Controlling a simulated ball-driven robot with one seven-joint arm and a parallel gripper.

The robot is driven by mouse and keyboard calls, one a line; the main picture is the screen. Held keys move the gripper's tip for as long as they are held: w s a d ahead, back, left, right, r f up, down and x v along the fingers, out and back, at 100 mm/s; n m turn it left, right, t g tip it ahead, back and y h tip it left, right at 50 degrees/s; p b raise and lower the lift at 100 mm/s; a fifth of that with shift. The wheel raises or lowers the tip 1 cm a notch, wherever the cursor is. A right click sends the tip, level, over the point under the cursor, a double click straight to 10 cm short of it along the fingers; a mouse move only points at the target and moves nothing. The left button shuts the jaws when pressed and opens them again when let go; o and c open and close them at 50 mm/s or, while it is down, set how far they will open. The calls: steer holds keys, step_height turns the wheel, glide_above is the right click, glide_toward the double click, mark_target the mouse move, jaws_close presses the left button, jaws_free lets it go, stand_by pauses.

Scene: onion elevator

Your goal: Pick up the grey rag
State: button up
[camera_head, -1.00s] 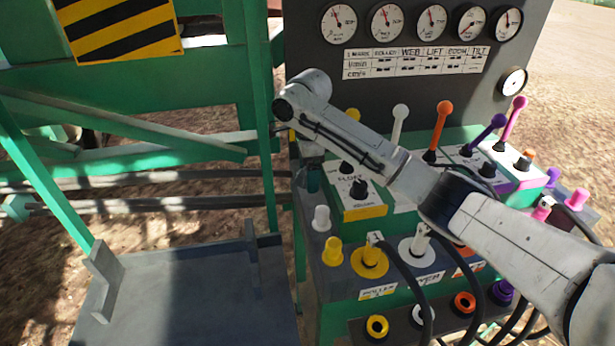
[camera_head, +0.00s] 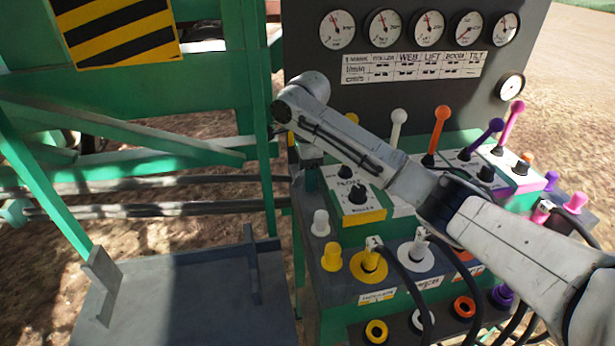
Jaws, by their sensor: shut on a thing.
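No grey rag can be made out in the head view. My arm reaches in from the lower right, across the front of the control panel, and ends in a grey wrist near the panel's left edge. My gripper's fingers are not visible; the wrist and forearm hide what lies behind them. Whatever the fingers hold cannot be seen.
A valve console (camera_head: 350,290) with coloured levers, caps and hoses stands right of centre. Above it is a dark gauge panel (camera_head: 420,90). A green frame with a striped sign (camera_head: 115,28) stands at left. A bare grey platform (camera_head: 185,300) lies lower left.

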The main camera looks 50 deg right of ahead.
step_height(320, 180, up, 17)
steer(key=p, duration=0.4)
steer(key=shift+r, duration=0.2)
